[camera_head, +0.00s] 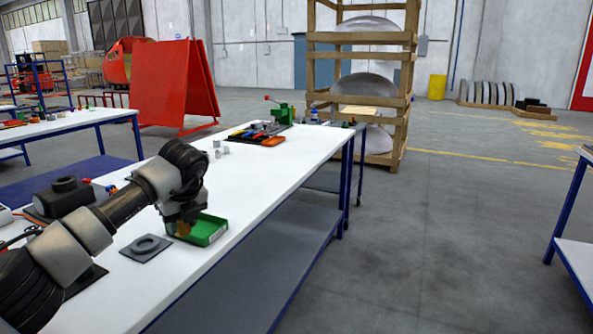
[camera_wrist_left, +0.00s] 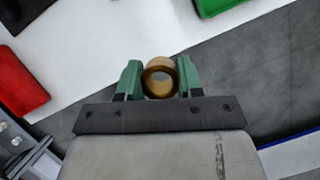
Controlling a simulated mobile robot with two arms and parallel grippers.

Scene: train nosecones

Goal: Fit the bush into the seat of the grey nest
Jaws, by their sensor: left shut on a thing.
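The bush (camera_wrist_left: 160,62) is a short brass-coloured ring, held between the two green fingers of my left gripper (camera_wrist_left: 160,72) in the wrist view, its open end facing the camera. In the head view my left gripper (camera_head: 183,224) is over the white table, at the left end of the green tray, with a brass patch of the bush (camera_head: 183,229) just showing. The grey nest (camera_head: 146,247) is a flat square plate with a round raised seat, lying on the table left of and nearer than the gripper. The bush is apart from the nest. My right gripper is out of view.
The green tray (camera_head: 212,229) stands near the table's right edge. A dark block with a ring (camera_head: 62,195) is at the left, partly behind my arm. Small grey parts (camera_head: 219,150), coloured bins (camera_head: 262,135) and a green device (camera_head: 281,113) stand farther back. The mid-table (camera_head: 262,174) is clear.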

